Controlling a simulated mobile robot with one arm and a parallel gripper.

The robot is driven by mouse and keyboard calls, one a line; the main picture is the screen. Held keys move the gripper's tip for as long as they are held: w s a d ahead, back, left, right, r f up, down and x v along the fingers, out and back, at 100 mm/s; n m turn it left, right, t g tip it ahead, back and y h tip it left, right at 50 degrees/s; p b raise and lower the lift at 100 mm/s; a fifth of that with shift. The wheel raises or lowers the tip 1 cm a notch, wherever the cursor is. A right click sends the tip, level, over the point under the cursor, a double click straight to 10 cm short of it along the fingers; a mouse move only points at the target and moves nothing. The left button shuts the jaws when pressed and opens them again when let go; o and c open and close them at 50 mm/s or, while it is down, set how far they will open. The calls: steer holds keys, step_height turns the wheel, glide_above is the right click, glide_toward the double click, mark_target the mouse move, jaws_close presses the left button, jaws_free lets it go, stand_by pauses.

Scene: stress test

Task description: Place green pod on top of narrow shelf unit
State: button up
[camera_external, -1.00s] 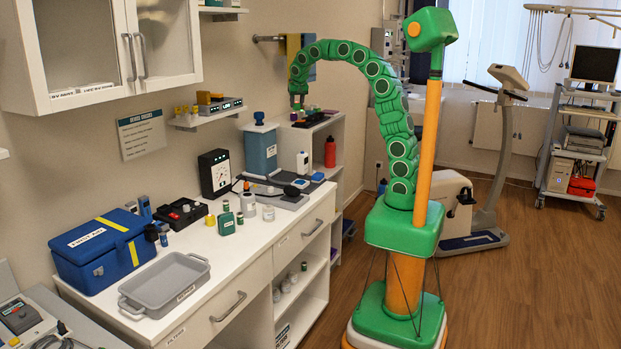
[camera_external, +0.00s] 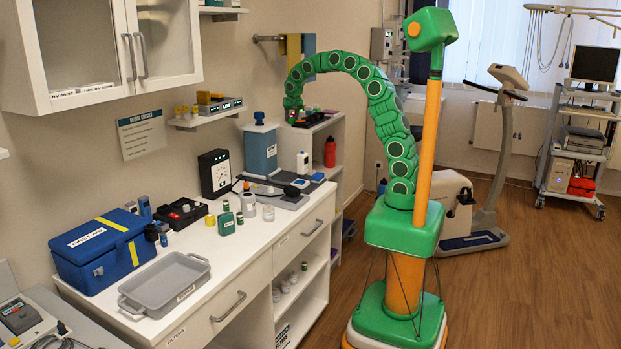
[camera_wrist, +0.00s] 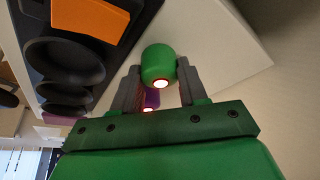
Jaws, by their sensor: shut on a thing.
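The green pod (camera_wrist: 165,60) shows in the wrist view as a rounded green piece with a lit end. My gripper (camera_wrist: 158,78) is shut on it, with the grey fingers on either side. A small purple part (camera_wrist: 152,98) with a second light shows between the fingers; whether it belongs to the pod is unclear. In the external view my gripper (camera_external: 293,122) is low over the top left of the narrow white shelf unit (camera_external: 337,130), at the counter's far end. The pod is too small and covered there to make out. Whether it touches the top is unclear.
A dark tray with round recesses (camera_wrist: 68,65) and an orange block (camera_wrist: 85,15) lie close left in the wrist view. A pale surface (camera_wrist: 215,40) is bare at right. A red bottle (camera_external: 330,152) stands inside the unit; a blue-grey container (camera_external: 261,150) stands nearby on the counter.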

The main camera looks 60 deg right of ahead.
steer(key=shift+f, duration=0.1)
steer(key=o, duration=1.1)
steer(key=v, duration=1.2)
steer(key=s+a+f+n+g+y, duration=0.1)
steer(key=s+a+f+n, duration=0.2)
steer(key=s, duration=1.2)
steer(key=s+a+f+n+g+y, duration=0.1)
steer(key=s+a+f, duration=0.6)
steer(key=s, duration=0.9)
steer(key=s+a+f+n+g+y, duration=0.1)
steer(key=s+a+f+n+g, duration=0.2)
steer(key=s+a, duration=0.4)
steer(key=shift+s+f+n, duration=0.3)
steer(key=shift+s+n, duration=0.05)
steer(key=shift+s, duration=1.15)
steer(key=shift+s+f+n, duration=0.3)
steer(key=shift+s, duration=1.25)
steer(key=shift+s+f+n, duration=0.3)
steer(key=shift+s+n, duration=0.05)
steer(key=shift+s, duration=1.15)
